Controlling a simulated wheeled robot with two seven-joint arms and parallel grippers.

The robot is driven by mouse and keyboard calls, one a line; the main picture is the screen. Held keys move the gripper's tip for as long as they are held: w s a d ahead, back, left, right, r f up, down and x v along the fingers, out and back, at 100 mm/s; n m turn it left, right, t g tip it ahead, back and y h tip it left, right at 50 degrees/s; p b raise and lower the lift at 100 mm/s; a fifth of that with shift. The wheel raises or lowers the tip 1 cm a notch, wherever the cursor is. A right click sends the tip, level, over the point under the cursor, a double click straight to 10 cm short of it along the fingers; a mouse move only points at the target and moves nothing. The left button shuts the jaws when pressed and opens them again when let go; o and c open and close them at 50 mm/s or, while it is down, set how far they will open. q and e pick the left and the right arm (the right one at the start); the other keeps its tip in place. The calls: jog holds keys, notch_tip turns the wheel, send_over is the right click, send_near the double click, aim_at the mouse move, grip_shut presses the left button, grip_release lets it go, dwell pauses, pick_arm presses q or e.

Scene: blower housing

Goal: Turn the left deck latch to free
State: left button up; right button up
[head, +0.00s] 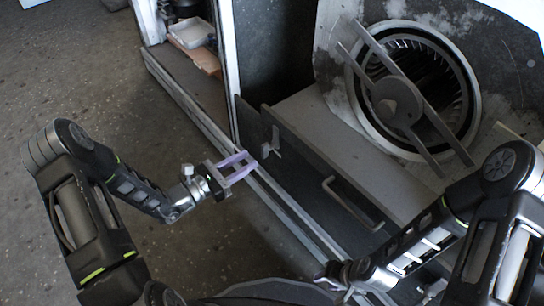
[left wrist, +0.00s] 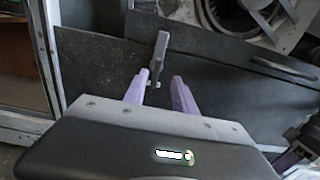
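The left deck latch (head: 273,143) is a small grey lever on the dark front panel (head: 300,165), near its left end. In the left wrist view the latch (left wrist: 159,55) stands nearly upright, its lower end just beyond the fingertips. My left gripper (head: 250,164) has purple fingers and points at the latch from the front left. In the left wrist view its fingers (left wrist: 157,86) are apart with nothing between them, and the latch lines up with the gap. My right wrist (head: 350,275) is low in the head view; its fingers cannot be made out there.
A bar handle (head: 350,203) sticks out of the panel right of the latch. Behind is a round blower opening (head: 412,85) with a crossing bracket. A pale frame post (head: 228,70) and rail stand left of the panel. Open floor (head: 130,60) lies to the left.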

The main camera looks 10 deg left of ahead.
aim_at(262, 150)
pick_arm(q)
jog(key=shift+w+a+r, duration=0.15)
jog(key=shift+a, duration=0.1)
jog(key=shift+w+d, duration=0.1)
jog(key=shift+d, duration=0.05)
jog(key=shift+w+d, duration=0.2)
jog(key=b+x, duration=0.2)
jog(key=x, duration=0.3)
jog(key=shift+w+d, duration=0.25)
jog(key=shift+w, duration=0.1)
jog(key=shift+w+d, duration=0.35)
jog(key=shift+w, duration=0.1)
grip_shut()
